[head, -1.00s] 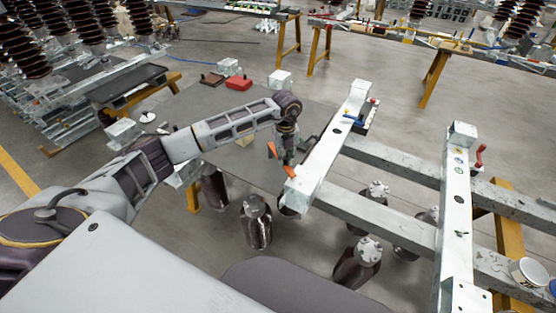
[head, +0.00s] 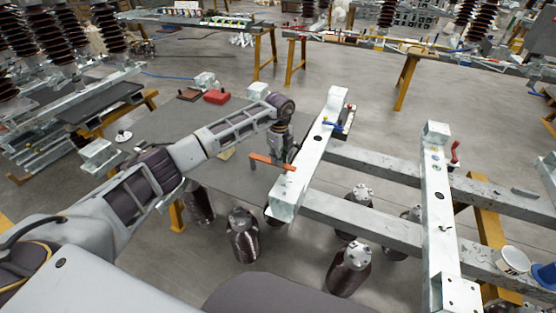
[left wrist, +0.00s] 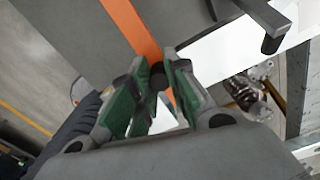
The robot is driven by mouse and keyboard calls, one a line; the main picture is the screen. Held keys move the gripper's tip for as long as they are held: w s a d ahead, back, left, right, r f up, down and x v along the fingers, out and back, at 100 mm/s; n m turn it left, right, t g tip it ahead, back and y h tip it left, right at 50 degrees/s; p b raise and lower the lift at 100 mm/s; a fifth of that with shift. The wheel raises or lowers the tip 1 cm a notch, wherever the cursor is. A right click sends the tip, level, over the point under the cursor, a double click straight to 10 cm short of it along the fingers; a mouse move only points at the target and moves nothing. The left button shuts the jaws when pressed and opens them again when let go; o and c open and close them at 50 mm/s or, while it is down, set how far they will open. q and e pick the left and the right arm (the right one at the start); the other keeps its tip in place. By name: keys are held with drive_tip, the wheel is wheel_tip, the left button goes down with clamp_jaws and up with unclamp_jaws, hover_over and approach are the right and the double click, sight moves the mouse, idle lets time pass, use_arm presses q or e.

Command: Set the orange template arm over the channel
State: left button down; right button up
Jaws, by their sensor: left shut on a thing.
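The orange template arm (head: 262,159) is a thin flat bar. In the head view it runs from over the grey mat to the left edge of a pale galvanized channel (head: 312,150), near the channel's front end. I cannot tell whether it touches the channel. My left gripper (head: 283,162) is shut on the orange template arm beside the channel. In the left wrist view the green-padded fingers (left wrist: 158,78) close at the orange bar (left wrist: 135,27), with the bright channel (left wrist: 225,48) to the right. Part of the bar is hidden by the fingers. My right gripper is out of view.
A blue-handled clamp (head: 343,118) sits at the channel's far end. A second channel (head: 437,200) stands right, with a red-handled item (head: 455,152). Grey cross beams (head: 375,167) join them. Dark insulators (head: 243,236) stand below. A red box (head: 217,96) lies on the mat.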

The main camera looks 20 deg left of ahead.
use_arm(q)
drive_tip(key=shift+w+r, duration=0.1)
drive_tip(key=c, duration=1.3)
unclamp_jaws()
drive_tip(key=shift+c, duration=0.2)
drive_tip(key=shift+r, duration=0.65)
wheel_tip(320, 180, up, 10)
drive_tip(key=shift+r, duration=0.25)
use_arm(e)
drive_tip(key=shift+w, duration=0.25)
